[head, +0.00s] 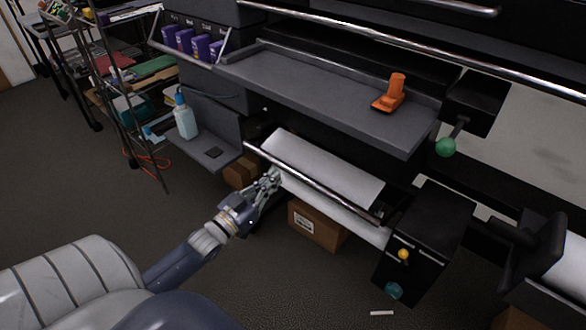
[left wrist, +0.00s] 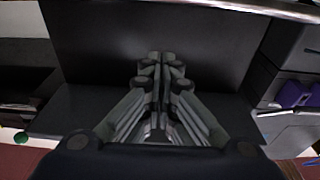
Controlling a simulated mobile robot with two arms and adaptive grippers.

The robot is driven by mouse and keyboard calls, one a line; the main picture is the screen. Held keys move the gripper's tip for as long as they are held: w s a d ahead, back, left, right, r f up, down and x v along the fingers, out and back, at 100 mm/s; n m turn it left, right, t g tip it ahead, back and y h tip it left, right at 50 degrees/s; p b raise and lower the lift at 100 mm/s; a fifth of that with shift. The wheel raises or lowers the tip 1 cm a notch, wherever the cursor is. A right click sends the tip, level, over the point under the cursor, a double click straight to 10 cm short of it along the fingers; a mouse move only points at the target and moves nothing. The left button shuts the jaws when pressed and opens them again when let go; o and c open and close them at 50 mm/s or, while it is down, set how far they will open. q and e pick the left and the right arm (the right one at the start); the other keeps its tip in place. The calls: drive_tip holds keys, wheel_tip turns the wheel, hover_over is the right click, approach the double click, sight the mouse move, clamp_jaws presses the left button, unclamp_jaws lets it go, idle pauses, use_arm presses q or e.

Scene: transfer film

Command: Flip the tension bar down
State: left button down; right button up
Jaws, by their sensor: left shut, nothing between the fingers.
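The tension bar (head: 312,182) is a thin metal bar across the front of the printer. It runs slantwise in front of the white film (head: 325,162). My left gripper (head: 276,176) is at the bar's left part, close to it, with its fingers together and nothing held. I cannot tell whether the fingers touch the bar. In the left wrist view the closed fingers (left wrist: 160,60) point at a dark panel, and a shiny metal bar (left wrist: 262,8) crosses the top edge. My right gripper is not in view.
A grey shelf (head: 300,88) with an orange tool (head: 390,93) juts out above the film. A black box (head: 425,240) stands at the bar's right end. Cardboard boxes (head: 315,224) sit below. A spray bottle (head: 185,117) stands at left. The floor in front is mostly clear.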

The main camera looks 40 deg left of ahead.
use_arm(q)
drive_tip(key=r+b, duration=0.1)
hover_over(294, 171)
drive_tip(key=s+d, duration=0.1)
drive_tip(key=shift+s+d+f+b, duration=0.15)
drive_tip(key=shift+f+b, duration=0.1)
drive_tip(key=shift+f, duration=0.35)
drive_tip(key=shift+s+a+f+b, duration=0.15)
drive_tip(key=shift+f+b, duration=0.15)
drive_tip(key=shift+f, duration=0.3)
drive_tip(key=shift+s+d+f+b, duration=0.15)
drive_tip(key=shift+f+b, duration=0.1)
drive_tip(key=shift+f, duration=0.35)
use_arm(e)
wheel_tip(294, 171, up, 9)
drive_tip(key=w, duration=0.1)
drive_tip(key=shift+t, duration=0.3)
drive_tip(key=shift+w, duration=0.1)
use_arm(q)
drive_tip(key=shift+f, duration=0.1)
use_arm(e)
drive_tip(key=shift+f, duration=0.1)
